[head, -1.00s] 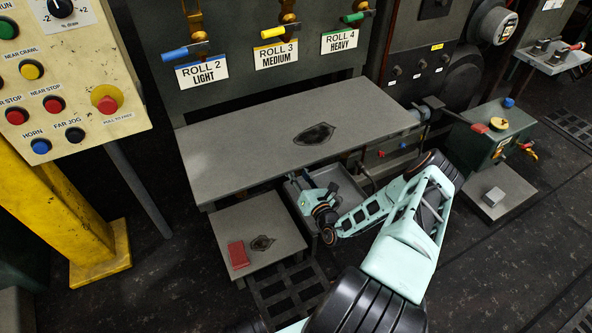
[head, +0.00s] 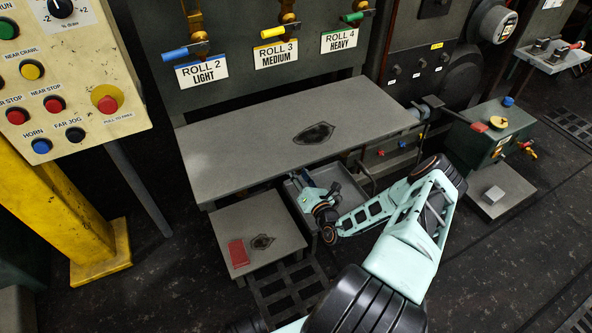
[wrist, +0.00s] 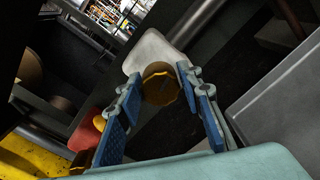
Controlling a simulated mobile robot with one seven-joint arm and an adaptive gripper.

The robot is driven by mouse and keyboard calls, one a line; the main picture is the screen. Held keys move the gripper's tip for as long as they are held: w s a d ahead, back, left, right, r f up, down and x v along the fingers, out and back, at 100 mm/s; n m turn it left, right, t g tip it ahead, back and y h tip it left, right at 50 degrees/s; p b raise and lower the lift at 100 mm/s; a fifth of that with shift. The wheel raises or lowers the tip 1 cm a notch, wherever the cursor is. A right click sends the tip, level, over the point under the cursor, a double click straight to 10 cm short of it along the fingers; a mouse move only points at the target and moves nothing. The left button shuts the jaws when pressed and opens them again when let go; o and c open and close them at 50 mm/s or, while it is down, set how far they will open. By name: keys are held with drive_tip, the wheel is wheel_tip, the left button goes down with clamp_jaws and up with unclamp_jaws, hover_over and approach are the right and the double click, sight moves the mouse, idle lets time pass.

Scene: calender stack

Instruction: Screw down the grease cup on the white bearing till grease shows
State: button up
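In the wrist view a brass-coloured, ridged grease cup (wrist: 161,88) stands against the white bearing (wrist: 150,52). My gripper (wrist: 158,74) has its two blue-padded fingers spread, with the cup between their tips. The right fingertip looks very near the cup, and a small gap shows on the left. I cannot tell whether either touches. No grease can be made out on the bearing. In the head view my gripper (head: 298,186) is at the front edge of the grey table, partly hidden; the cup and bearing cannot be made out there.
A green box (head: 490,140) stands at the right. A red and yellow object (wrist: 88,132) shows left of the fingers in the wrist view.

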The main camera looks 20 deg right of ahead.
drive_tip(key=shift+o, duration=1.3)
drive_tip(key=shift+r, duration=0.15)
wheel_tip(320, 180, up, 10)
drive_tip(key=shift+f, duration=0.15)
